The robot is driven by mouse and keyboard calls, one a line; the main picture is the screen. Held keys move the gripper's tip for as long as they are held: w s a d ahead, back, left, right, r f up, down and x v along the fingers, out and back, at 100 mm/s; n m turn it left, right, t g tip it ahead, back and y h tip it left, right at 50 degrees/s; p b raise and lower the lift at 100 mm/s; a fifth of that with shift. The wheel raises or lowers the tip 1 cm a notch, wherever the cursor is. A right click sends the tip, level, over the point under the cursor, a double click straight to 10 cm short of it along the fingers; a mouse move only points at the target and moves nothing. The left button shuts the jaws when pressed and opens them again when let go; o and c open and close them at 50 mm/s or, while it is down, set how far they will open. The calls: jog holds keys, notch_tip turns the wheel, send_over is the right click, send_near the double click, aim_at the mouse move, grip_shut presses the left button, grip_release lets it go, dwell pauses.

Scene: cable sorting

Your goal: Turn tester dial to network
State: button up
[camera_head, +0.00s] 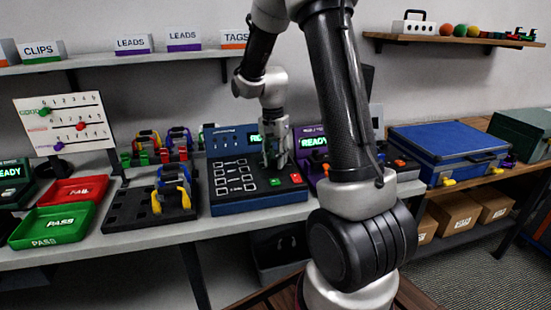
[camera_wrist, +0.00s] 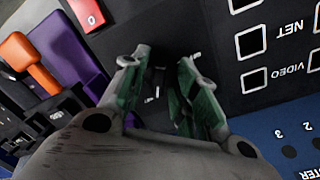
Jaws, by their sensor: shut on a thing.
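The blue tester (camera_head: 228,202) with a dark sloped panel stands in the middle of the shelf. Its lit green display is partly hidden by my gripper (camera_head: 275,158), which points down at the panel. In the wrist view, the jaws of my gripper (camera_wrist: 158,68) are around the dark dial (camera_wrist: 155,92) and shut on it. White marks show near the dial; which setting it points to cannot be told. The printed words NET (camera_wrist: 288,28) and VIDEO (camera_wrist: 287,71) stand beside square outlines, apart from the dial. In the head view my gripper hides the dial.
A red button (camera_wrist: 87,12) sits on the panel close to my gripper. A purple tester (camera_head: 312,142) stands just right. A black tray (camera_head: 125,212) with connectors, a green PASS tray (camera_head: 55,222) and a red tray (camera_head: 75,190) lie left. A blue case (camera_head: 440,148) is far right.

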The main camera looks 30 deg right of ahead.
jog(key=shift+w+m, duration=0.1)
jog(key=shift+m, duration=1.1)
jog(key=o, duration=1)
jog(key=r, duration=1.2)
jog(key=shift+w, duration=0.3)
